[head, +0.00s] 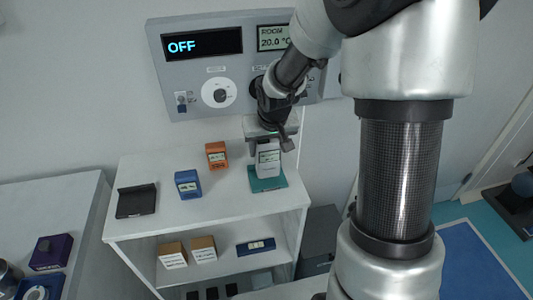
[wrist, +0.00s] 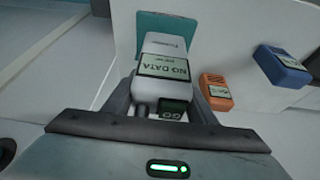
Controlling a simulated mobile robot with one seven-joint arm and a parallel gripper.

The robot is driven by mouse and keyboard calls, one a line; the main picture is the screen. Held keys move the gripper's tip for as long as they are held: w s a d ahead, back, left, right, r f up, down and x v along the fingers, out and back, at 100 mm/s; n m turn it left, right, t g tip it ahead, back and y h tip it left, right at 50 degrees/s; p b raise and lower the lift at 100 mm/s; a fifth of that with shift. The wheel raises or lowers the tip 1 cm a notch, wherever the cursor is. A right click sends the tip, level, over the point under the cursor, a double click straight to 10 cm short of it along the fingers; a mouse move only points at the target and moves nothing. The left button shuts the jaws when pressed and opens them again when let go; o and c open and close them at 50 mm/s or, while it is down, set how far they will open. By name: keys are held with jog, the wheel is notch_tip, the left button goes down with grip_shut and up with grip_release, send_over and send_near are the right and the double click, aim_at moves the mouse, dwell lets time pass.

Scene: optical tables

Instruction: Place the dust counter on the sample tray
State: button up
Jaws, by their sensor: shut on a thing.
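A white box-shaped device, which I take for the dust counter (head: 268,160), has a pale screen; in the wrist view the device (wrist: 167,45) shows "NO DATA". My gripper (head: 268,146) is shut on it, with a finger on either side in the wrist view (wrist: 163,95). The device is upright over a flat teal plate, which I take for the sample tray (head: 267,184), on the shelf unit's top. The teal plate (wrist: 150,22) also shows beyond the device in the wrist view. I cannot tell whether the device touches the plate.
An orange box (head: 216,155) and a blue box (head: 188,184) stand left of the plate. A black holder (head: 136,201) lies at the top's left. A wall panel (head: 205,75) reading "OFF" is behind. Several boxes (head: 203,248) sit on the lower shelf.

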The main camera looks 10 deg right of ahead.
jog(key=shift+f, duration=1)
jog(key=shift+f+b, duration=0.25)
jog(key=shift+b, duration=0.05)
jog(key=o, duration=1.5)
jog(key=shift+r, duration=0.1)
jog(key=shift+c, duration=0.2)
